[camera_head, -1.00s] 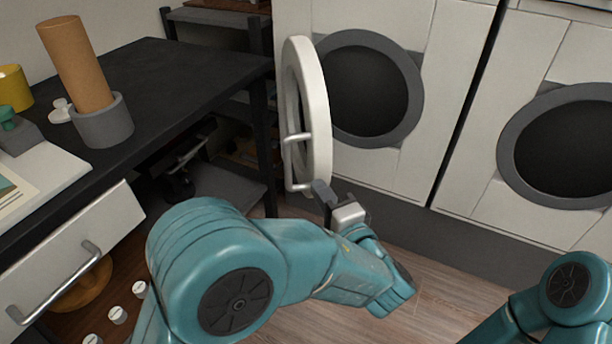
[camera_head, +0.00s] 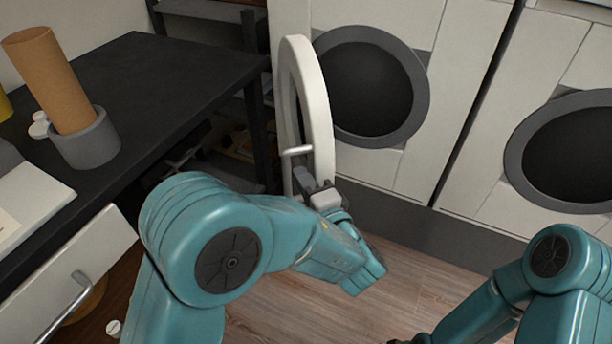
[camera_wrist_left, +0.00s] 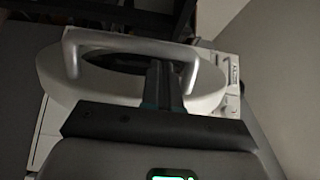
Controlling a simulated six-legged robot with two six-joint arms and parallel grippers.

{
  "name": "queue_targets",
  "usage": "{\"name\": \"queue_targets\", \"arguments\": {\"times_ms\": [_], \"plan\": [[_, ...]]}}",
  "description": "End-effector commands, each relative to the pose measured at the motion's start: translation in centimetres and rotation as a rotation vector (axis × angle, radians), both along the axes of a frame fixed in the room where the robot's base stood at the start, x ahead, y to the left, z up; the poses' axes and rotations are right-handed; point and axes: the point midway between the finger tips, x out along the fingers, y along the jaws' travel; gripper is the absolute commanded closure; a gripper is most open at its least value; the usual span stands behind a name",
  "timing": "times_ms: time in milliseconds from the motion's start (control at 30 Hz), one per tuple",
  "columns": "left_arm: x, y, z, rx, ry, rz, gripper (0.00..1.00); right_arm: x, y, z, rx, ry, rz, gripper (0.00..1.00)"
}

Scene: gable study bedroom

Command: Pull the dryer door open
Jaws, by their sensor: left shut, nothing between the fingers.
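The dryer door (camera_head: 321,115), a thick white ring with a dark window, stands swung well out from the dryer (camera_head: 437,100) in the head view. Its grey bar handle (camera_head: 297,151) is on the face turned left; my gripper covers its lower part. My left gripper (camera_head: 304,180) is shut and empty at the door's lower edge, by the handle. In the left wrist view the shut fingers (camera_wrist_left: 163,82) overlap the door (camera_wrist_left: 207,84) beside one end of the handle (camera_wrist_left: 125,43). I cannot tell whether they touch it.
A dark desk (camera_head: 165,75) with a grey cup (camera_head: 86,146) holding a cardboard tube stands left. A white drawer (camera_head: 60,270) juts out below it. A second machine (camera_head: 540,75) stands right. Wooden floor (camera_head: 290,315) is clear in front.

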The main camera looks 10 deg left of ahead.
Motion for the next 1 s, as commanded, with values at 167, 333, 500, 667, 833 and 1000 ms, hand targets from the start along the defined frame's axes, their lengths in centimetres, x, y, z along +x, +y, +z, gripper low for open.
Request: {"name": "queue_targets", "arguments": {"times_ms": [167, 333, 500, 667, 833, 1000], "plan": [[-0.2, 0.1, 0.1, 0.001, 0.0, -0.003, 1.0, -0.1, 0.0, 0.3, 0.0, 0.001, 0.001, 0.57], [-0.3, 0.1, 0.1, 0.001, -0.001, -0.004, 1.0, -0.1, 0.0, 0.3, 0.0, 0.001, 0.003, 0.57], [-0.4, 0.1, 0.1, 0.0, -0.001, -0.004, 1.0, -0.1, 0.0, 0.3, 0.0, 0.001, 0.003, 0.57], [-0.4, 1.2, -0.1, -0.001, -0.001, -0.001, 1.0, 0.0, 0.0, -0.2, 0.0, 0.0, 0.0, 0.57], [-0.9, 4.5, -0.2, -0.001, -0.002, 0.0, 1.0, 0.2, -0.2, -1.4, -0.002, -0.005, -0.01, 0.57], [-1.2, 6.0, 0.0, 0.0, -0.001, -0.002, 1.0, 0.4, -0.4, -1.6, -0.003, -0.007, -0.014, 0.57]]}}
